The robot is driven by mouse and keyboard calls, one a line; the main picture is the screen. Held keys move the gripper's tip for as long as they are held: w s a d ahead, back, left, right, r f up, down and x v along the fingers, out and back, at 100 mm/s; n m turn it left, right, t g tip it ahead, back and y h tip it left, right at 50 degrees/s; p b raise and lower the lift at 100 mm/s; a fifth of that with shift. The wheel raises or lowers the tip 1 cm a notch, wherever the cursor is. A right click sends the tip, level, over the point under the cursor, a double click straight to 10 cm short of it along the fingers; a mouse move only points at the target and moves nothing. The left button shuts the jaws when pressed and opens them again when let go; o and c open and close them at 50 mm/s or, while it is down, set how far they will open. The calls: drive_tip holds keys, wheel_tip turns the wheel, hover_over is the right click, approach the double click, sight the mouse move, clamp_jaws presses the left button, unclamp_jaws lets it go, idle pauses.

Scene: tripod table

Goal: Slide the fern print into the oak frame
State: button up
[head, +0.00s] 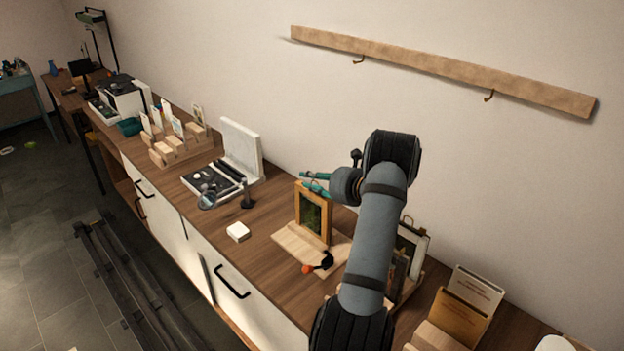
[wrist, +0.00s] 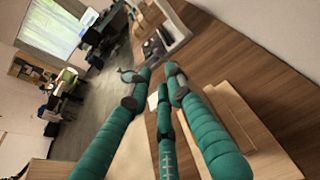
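The oak frame (head: 299,207) stands upright on a pale wooden board on the counter. A dark green picture, which looks like the fern print (head: 313,214), shows inside its opening. I cannot tell how deep it sits in the frame. My gripper (head: 308,181) is at the frame's top edge in the head view, its teal fingers pointing left. In the wrist view the fingers (wrist: 156,76) are spread with a gap between their tips and nothing held. Whether a finger touches the frame is unclear.
The pale board (head: 295,243) has an orange-and-black item (head: 316,264) at its front. A white block (head: 238,232), a magnifier (head: 207,199) and an open white case (head: 241,149) lie left. More frames (head: 412,241) and card holders (head: 464,306) stand right. The counter's front middle is clear.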

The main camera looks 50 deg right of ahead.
wheel_tip(320, 180, down, 4)
drive_tip(key=shift+s+d+r+g, duration=0.1)
drive_tip(key=shift+r+g, duration=0.1)
drive_tip(key=shift+g, duration=0.2)
drive_tip(key=shift+r, duration=0.15)
drive_tip(key=shift+d+r, duration=0.1)
drive_tip(key=shift+r, duration=0.15)
drive_tip(key=v, duration=1.2)
drive_tip(key=shift+f, duration=0.15)
wheel_tip(320, 180, up, 9)
drive_tip(key=p, duration=0.7)
idle(0.4)
